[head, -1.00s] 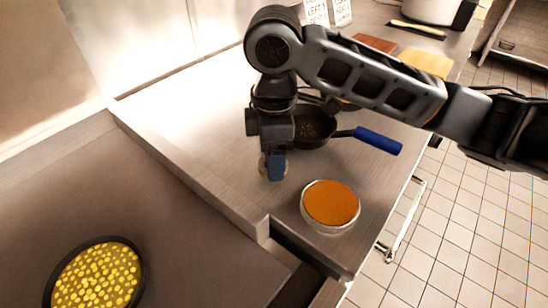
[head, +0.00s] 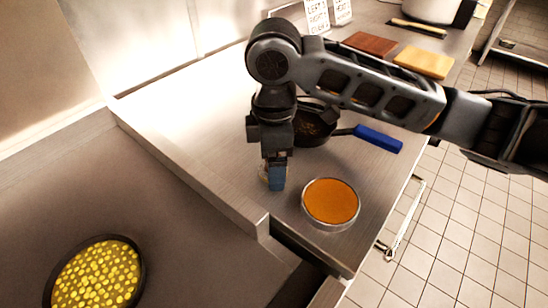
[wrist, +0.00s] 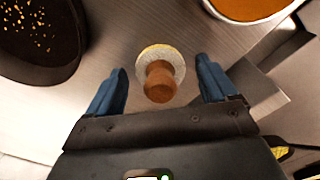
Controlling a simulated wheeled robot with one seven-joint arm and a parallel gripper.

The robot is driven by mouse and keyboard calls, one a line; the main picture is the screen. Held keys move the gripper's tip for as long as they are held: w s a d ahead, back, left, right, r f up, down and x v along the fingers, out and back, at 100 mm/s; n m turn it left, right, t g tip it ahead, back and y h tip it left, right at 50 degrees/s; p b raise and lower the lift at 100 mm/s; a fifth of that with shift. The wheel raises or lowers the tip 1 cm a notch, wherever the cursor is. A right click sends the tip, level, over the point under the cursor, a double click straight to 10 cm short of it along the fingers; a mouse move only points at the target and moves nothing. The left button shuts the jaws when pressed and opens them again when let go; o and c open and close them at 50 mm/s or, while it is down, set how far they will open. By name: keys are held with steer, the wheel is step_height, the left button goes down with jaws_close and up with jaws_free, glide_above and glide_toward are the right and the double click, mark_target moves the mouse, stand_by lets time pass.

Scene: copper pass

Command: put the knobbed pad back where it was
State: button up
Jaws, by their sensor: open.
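The knobbed pad (wrist: 159,82) shows in the wrist view as a small pale disc with a yellowish edge and a brown knob on top. It sits on the steel counter, between and just beyond my fingertips. My gripper (wrist: 162,66) is open, with one blue finger on each side of the pad and a gap to both. In the head view my gripper (head: 273,177) points down low over the counter, left of the orange-filled round pan. There the fingers and wrist largely hide the pad.
The orange-filled pan (head: 330,203) stands close on the right. A dark skillet (head: 312,128) with a blue handle is behind my gripper. A raised counter edge (head: 200,168) runs at the left, and a pan of yellow pieces (head: 97,275) is at lower left. Brown (head: 371,43) and yellow (head: 424,61) boards lie farther back.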

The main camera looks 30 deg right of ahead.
steer(key=shift+r, duration=0.1)
step_height(320, 180, up, 12)
steer(key=p, duration=0.1)
stand_by(0.4)
